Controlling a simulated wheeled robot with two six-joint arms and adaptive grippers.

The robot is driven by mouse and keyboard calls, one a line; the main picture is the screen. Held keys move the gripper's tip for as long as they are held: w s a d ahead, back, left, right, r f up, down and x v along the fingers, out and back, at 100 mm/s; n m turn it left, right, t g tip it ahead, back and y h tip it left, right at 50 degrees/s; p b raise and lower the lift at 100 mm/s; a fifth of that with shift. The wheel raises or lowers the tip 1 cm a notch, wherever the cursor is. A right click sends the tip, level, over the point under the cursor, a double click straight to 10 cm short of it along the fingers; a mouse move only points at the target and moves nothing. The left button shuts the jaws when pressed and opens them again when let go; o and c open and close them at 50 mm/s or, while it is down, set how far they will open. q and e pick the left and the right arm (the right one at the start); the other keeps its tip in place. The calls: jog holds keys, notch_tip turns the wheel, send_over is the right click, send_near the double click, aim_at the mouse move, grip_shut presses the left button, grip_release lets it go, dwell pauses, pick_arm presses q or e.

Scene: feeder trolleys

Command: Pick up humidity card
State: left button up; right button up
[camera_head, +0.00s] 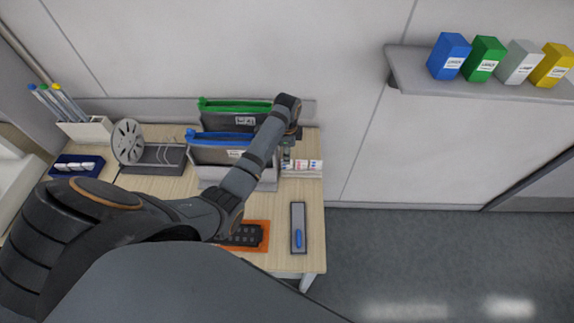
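A low holder (300,174) at the table's back right edge bears small white cards (314,164) with coloured marks; one of these may be the humidity card, but the print is too small to read. My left arm reaches across the table from the left. My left gripper (287,155) points down at the left end of the cards, partly hidden by my own wrist. I cannot tell whether it touches a card or whether its fingers are open or shut. My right gripper is not in view.
Left of the gripper stand bins with a blue frame (215,137) and a green frame (225,104). A reel (128,141) stands further left. A grey tray with a blue tool (298,238) and an orange mat (263,229) lie nearer. Coloured boxes (486,58) stand on a wall shelf.

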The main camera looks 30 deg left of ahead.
aim_at(287, 168)
pick_arm(q)
jog(key=shift+g, duration=0.4)
jog(key=f, duration=0.8)
jog(key=shift+w+a+p, duration=0.2)
jog(key=shift+w+p, duration=0.1)
jog(key=shift+w, duration=0.1)
jog(key=shift+s+d+r, duration=0.2)
jog(key=shift+s+r, duration=0.25)
jog(key=shift+s, duration=0.05)
jog(key=shift+c, duration=2.9)
jog(key=shift+w+f, duration=0.1)
jog(key=shift+w, duration=0.1)
grip_shut()
jog(key=shift+a, duration=0.1)
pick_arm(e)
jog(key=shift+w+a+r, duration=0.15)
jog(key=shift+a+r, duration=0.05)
